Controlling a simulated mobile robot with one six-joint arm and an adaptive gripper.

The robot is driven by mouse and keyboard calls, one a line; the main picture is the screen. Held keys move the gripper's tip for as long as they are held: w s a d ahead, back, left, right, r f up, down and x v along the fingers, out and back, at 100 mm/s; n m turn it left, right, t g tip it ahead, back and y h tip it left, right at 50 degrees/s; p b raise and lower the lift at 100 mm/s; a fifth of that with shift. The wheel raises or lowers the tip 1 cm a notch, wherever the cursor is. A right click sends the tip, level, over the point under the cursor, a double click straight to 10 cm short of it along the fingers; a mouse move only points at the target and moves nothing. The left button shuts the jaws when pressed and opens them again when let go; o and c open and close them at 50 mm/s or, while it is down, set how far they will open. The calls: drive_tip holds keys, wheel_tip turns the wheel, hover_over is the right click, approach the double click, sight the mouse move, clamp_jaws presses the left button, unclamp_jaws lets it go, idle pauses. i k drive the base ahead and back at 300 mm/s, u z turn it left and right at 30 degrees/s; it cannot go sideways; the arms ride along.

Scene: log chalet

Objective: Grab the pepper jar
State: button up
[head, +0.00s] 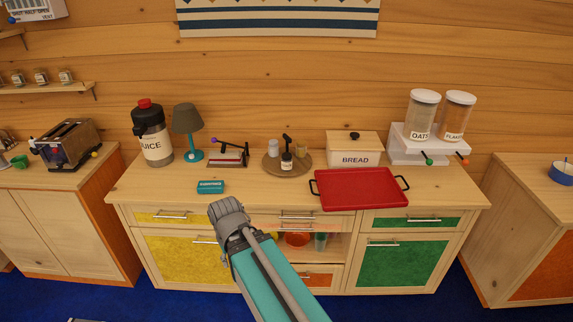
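A small dark jar with a pale label (287,161) stands upright on the round turntable (270,168) on the middle counter. Its label is too small to read, so I cannot tell if it is the pepper jar. Beside it on the turntable are a white jar (273,147), a dark lever-topped item and a tan container (304,156). Several small labelled jars (41,78) stand on the left wall shelf, also unreadable.
A toaster (66,143) stands on the left cabinet. The counter's front-left is mostly clear.

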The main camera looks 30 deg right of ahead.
sight(286, 161)
drive_tip(key=z, duration=0.1)
drive_tip(key=i, duration=1)
drive_tip(key=u, duration=0.05)
